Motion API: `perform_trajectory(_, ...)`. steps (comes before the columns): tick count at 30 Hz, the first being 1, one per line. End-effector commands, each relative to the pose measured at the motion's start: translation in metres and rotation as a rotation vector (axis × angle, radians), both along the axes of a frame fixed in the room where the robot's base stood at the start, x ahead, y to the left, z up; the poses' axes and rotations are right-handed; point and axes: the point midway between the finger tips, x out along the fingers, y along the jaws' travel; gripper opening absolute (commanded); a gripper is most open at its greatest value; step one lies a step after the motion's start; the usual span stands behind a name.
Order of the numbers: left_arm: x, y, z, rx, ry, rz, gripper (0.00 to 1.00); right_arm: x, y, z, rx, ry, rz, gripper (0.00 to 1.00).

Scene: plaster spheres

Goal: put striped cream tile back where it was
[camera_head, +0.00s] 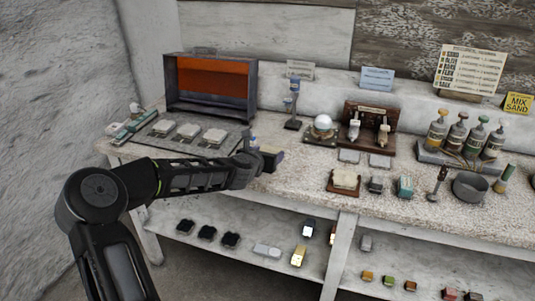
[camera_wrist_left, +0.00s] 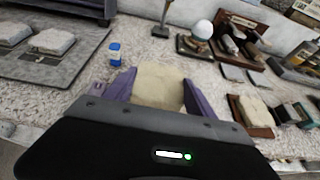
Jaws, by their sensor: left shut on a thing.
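My left gripper (camera_head: 266,157) is over the front left part of the worktop. In the left wrist view its two purple fingers (camera_wrist_left: 160,88) are shut on a cream tile (camera_wrist_left: 159,84). Stripes on this tile cannot be made out, and in the head view my gripper mostly hides it. Several similar pale tiles lie on a grey mat (camera_head: 160,146) to the left of my gripper; the mat also shows in the wrist view (camera_wrist_left: 75,62). Another cream tile (camera_head: 345,178) sits on a small brown wooden tray (camera_head: 343,191) to the right. My right gripper is not in view.
A small blue-capped bottle (camera_wrist_left: 115,53) stands just beyond my left gripper. Behind are an open orange-lined box (camera_head: 212,80), a blue-grey stand (camera_head: 292,108) and a white sphere (camera_head: 323,122) on a base. Bottles (camera_head: 462,132) stand at the right.

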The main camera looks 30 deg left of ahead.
Motion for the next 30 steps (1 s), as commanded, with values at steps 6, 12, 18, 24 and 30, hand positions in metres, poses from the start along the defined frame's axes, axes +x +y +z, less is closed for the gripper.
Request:
perform_trajectory(6, -0.004, -0.065, -0.012, -0.004, 0.011, -0.053, 0.12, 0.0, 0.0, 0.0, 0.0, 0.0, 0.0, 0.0)
perform_trajectory(12, -0.03, -0.164, -0.027, -0.003, 0.017, -0.136, 0.12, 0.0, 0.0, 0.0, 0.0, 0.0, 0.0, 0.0)
perform_trajectory(18, -0.066, -0.236, -0.035, 0.001, 0.004, -0.206, 0.12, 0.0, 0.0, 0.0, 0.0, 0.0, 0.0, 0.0)
perform_trajectory(24, -0.078, -0.255, -0.036, 0.001, -0.004, -0.223, 0.12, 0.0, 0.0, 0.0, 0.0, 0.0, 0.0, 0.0)
perform_trajectory(30, -0.078, -0.254, -0.036, 0.001, -0.003, -0.223, 0.12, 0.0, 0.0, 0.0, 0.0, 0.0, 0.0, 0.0)
